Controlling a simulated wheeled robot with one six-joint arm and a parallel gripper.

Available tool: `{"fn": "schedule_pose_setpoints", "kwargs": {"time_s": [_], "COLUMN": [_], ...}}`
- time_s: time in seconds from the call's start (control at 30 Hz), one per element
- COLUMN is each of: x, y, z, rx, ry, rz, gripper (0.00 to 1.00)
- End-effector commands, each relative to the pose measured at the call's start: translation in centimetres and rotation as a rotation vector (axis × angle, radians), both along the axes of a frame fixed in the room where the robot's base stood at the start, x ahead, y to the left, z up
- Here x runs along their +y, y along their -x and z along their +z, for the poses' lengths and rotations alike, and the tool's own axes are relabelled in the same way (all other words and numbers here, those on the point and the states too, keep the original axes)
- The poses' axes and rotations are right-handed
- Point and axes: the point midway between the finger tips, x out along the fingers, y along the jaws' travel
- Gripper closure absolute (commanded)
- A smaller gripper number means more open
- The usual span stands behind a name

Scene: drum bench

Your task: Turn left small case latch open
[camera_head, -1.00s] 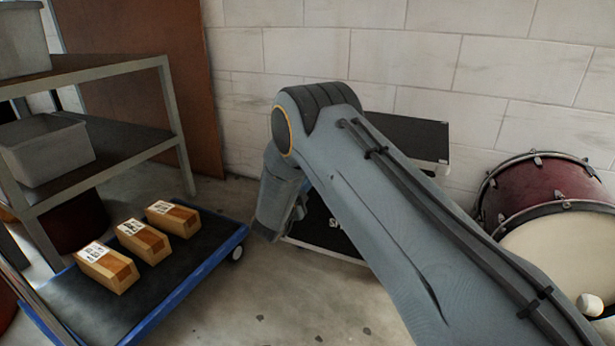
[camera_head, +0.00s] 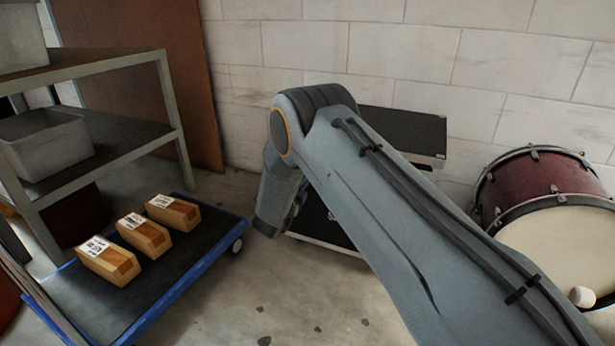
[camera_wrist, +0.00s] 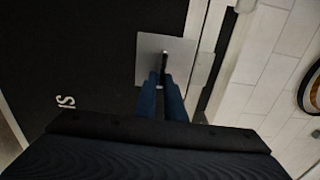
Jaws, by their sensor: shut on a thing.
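A black case (camera_wrist: 90,60) with white lettering fills the left of the wrist view. A square grey latch plate (camera_wrist: 150,45) sits near its pale metal edge, with a small dark latch handle (camera_wrist: 164,62) standing on it. My gripper (camera_wrist: 160,80) has its two blue fingers shut on the latch handle at the plate's lower part. In the head view the black case (camera_head: 325,226) shows only in part, low behind my arm. My gripper is hidden there behind my own arm.
A black panel (camera_head: 405,132) stands against the white block wall. A red bass drum (camera_head: 535,190) stands at right. A blue-edged trolley (camera_head: 175,310) carries three cardboard boxes at left, beside a shelf (camera_head: 110,140) with grey bins. The floor between trolley and arm is clear.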

Motion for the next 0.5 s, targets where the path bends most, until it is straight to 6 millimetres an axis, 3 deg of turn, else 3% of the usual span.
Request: {"fn": "schedule_pose_setpoints", "kwargs": {"time_s": [0.1, 0.13, 0.23, 0.5], "x": [0.2, 0.21, 0.14, -0.12], "y": [0.07, 0.06, 0.05, 0.0], "z": [-0.12, -0.12, -0.09, -0.02], "rx": [0.002, 0.002, 0.002, 0.001], "ry": [0.0, 0.0, 0.0, 0.001], "rz": [0.004, 0.004, 0.003, -0.001], "gripper": [1.0, 0.87, 0.72, 0.72]}}
